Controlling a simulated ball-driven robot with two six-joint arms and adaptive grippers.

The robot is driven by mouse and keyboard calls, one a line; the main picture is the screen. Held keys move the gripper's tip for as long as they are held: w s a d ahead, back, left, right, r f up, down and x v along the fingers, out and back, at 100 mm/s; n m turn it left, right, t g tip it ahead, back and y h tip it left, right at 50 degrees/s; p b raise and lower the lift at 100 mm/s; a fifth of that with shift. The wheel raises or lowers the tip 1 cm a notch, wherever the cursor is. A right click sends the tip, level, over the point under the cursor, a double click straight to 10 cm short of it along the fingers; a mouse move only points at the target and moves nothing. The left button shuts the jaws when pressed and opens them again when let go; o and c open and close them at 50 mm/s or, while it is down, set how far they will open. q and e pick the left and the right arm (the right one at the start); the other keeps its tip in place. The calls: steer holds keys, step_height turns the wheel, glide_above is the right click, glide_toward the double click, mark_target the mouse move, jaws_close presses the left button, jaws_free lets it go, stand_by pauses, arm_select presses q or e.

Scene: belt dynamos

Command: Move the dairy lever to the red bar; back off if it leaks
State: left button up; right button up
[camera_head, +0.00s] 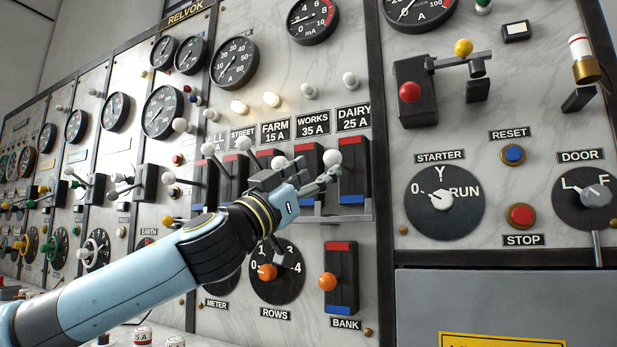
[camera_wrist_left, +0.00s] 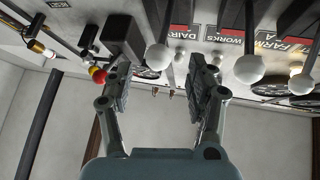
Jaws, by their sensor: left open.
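The dairy lever's white knob (camera_head: 333,159) stands out from the dark switch block under the DAIRY 25 A plate (camera_head: 354,117). The block has a red bar (camera_head: 354,140) at its top and a blue bar (camera_head: 351,199) at its bottom. My left gripper (camera_head: 318,173) is open just below the knob. In the left wrist view a white knob (camera_wrist_left: 158,56), by the DAIRY plate (camera_wrist_left: 186,41), shows between the two spread fingers of the gripper (camera_wrist_left: 158,82). I cannot tell whether either finger touches it. My right gripper is not in view.
The WORKS knob (camera_head: 279,163) and the FARM knob (camera_head: 243,143) stick out close to the left of the dairy lever. The orange-knobbed BANK switch (camera_head: 340,265) and ROWS dial (camera_head: 277,272) lie below. A starter dial (camera_head: 443,203) is at the right.

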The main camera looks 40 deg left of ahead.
arm_select(q)
steer(key=shift+v, duration=0.8)
